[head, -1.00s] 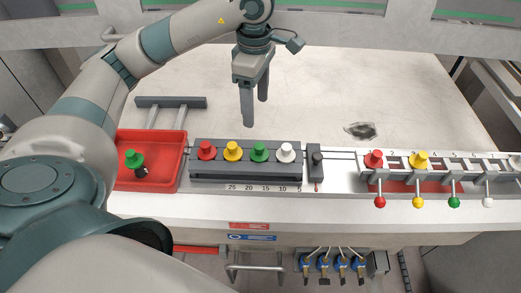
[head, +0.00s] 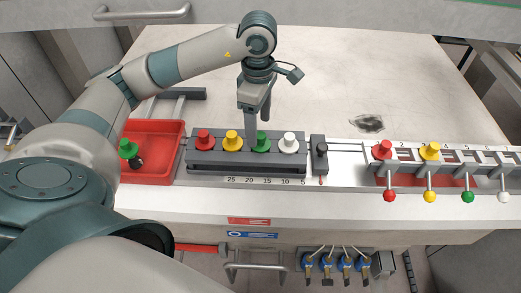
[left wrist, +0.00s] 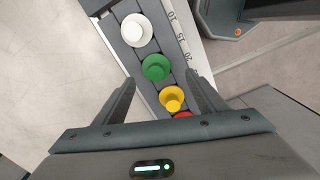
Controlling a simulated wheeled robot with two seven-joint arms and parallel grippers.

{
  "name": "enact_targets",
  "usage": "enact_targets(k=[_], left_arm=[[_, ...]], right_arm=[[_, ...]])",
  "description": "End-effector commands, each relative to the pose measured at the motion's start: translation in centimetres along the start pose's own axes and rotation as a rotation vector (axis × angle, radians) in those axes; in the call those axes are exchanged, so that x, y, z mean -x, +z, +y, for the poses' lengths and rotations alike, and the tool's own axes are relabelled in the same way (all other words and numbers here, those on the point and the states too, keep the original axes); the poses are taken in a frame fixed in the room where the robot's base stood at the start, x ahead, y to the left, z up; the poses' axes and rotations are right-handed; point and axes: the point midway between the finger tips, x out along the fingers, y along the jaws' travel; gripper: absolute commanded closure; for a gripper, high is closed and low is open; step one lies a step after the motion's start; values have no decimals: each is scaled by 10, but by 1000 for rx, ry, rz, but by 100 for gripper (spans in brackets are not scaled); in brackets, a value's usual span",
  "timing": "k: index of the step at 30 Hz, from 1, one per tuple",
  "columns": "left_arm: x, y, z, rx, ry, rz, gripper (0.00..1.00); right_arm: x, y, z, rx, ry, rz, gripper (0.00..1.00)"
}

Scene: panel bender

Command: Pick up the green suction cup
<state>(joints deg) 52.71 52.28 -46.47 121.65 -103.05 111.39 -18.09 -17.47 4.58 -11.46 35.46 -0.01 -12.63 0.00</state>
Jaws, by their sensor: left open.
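A green suction cup (head: 261,142) stands in the dark grey rack (head: 215,168), between the yellow cup (head: 233,141) and the white cup (head: 289,143). My left gripper (head: 258,132) is open and empty, with its fingers pointing down just above and behind the green cup. In the left wrist view the green cup (left wrist: 156,67) lies just beyond the fingertips, near the middle of the gap, and the yellow cup (left wrist: 172,98) is between the fingers. Another green cup (head: 128,149) is in the red tray at the left. My right gripper is not in view.
A red cup (head: 205,140) stands at the rack's left end. The red tray (head: 165,172) is left of the rack. A dark lever block (head: 319,155) is close on its right, then slots with a red cup (head: 382,150) and yellow cup (head: 430,151). The pale table behind is mostly clear.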

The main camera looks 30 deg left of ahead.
Motion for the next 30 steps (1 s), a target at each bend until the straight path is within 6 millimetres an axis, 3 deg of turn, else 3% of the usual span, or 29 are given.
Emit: enact_targets(k=[14, 24, 30], left_arm=[[-6, 0, 0, 0, -1, 1, 35], [-45, 2, 7, 0, -3, 1, 35], [-56, 2, 7, 1, 0, 1, 35]], right_arm=[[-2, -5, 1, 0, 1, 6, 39], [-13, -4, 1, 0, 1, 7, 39], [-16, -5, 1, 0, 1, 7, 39]])
